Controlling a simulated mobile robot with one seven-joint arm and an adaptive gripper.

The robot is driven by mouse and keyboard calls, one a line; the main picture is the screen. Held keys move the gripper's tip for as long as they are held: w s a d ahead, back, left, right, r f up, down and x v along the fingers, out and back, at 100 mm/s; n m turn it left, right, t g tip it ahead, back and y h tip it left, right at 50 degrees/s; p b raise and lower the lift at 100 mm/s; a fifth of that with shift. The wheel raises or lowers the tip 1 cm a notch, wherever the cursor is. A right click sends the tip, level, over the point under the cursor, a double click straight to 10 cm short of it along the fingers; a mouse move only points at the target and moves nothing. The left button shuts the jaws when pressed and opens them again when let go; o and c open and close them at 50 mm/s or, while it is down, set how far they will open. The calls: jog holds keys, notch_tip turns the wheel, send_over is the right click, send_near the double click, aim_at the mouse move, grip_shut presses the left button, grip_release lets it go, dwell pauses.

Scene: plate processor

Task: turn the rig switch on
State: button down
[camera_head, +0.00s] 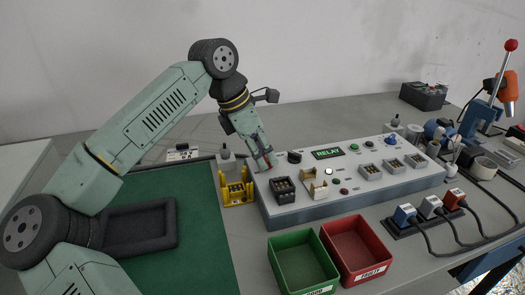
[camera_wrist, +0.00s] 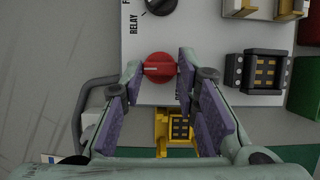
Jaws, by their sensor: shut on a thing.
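The rig switch is a red rotary knob (camera_wrist: 159,67) with a white pointer line, set on the light panel of the grey test rig (camera_head: 395,188). In the wrist view its line lies about level, toward the left. My gripper (camera_wrist: 160,76) has its purple-padded fingers on either side of the knob, shut on it. In the head view my gripper (camera_head: 266,162) reaches down to the rig's left end, and only a bit of red shows between the fingers.
A black relay dial (camera_wrist: 157,5) sits close beside the knob. A dark socket block (camera_wrist: 259,72) and a yellow holder (camera_head: 238,190) are nearby. Green (camera_head: 302,265) and red (camera_head: 356,248) bins stand in front of the rig. Cabled plugs (camera_head: 430,208) lie at the right.

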dwell(0.4)
jog(key=c, duration=1.2)
grip_release()
jog(key=shift+c, duration=0.2)
jog(key=v, duration=1.2)
